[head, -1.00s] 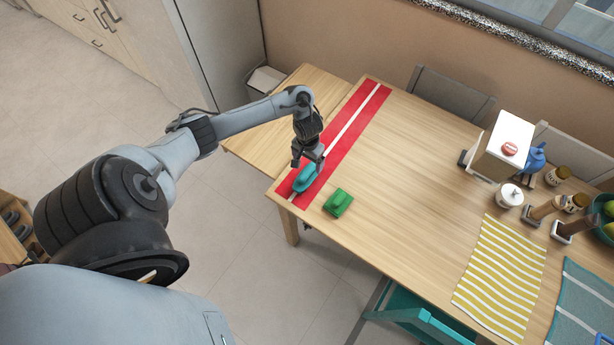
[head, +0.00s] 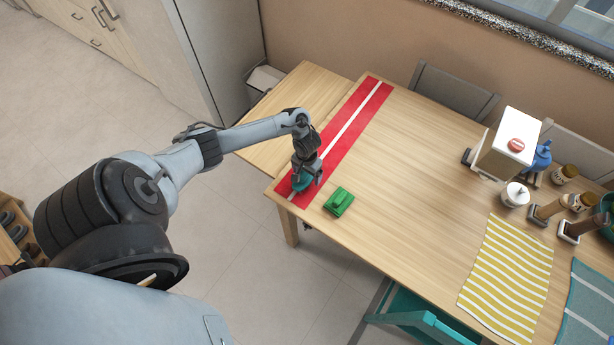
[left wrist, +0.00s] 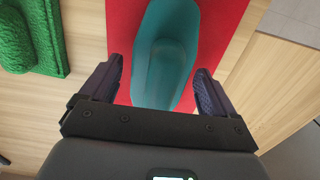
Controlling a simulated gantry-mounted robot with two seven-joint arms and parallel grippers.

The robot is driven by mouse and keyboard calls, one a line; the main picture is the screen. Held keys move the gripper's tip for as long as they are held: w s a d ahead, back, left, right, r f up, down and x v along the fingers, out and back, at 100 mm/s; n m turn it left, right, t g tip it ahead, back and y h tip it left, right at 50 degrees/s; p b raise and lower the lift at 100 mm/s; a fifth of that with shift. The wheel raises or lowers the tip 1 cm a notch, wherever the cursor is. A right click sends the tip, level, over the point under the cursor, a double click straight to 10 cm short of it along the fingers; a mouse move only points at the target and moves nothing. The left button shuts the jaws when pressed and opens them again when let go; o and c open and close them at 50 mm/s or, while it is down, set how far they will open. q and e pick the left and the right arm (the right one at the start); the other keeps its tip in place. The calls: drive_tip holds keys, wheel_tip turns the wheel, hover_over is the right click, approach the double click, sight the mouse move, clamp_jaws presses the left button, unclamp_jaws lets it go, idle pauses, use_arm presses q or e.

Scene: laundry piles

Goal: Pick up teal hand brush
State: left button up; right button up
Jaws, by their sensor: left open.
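The teal hand brush (head: 303,184) lies on the red runner with a white stripe (head: 343,136), near the table's front left corner. In the left wrist view the brush (left wrist: 165,60) runs lengthwise between my left gripper's fingers. My left gripper (head: 306,177) is lowered over the brush and partly hides it in the head view. In the left wrist view the gripper (left wrist: 158,92) is open, one finger on each side of the brush, with a gap showing on both sides. My right gripper is out of view.
A green brush-like object (head: 339,201) lies on the wood just right of the runner. A white carton (head: 507,143), jars and a yellow striped cloth (head: 507,266) are farther right. The table's middle is clear.

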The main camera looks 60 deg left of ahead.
use_arm(q)
drive_tip(key=c, duration=1.2)
drive_tip(key=shift+r, duration=0.15)
drive_tip(key=shift+r+p, duration=0.35)
drive_tip(key=shift+r, duration=0.2)
wheel_tip(320, 180, up, 3)
drive_tip(key=shift+f+p, duration=0.1)
drive_tip(key=shift+p, duration=0.5)
drive_tip(key=w+d+r+p, duration=0.2)
drive_tip(key=d+r+p, duration=0.2)
drive_tip(key=d, duration=0.7)
wheel_tip(320, 180, up, 3)
drive_tip(key=shift+w+d+f, duration=0.1)
drive_tip(key=shift+w+d, duration=0.1)
drive_tip(key=shift+w, duration=0.1)
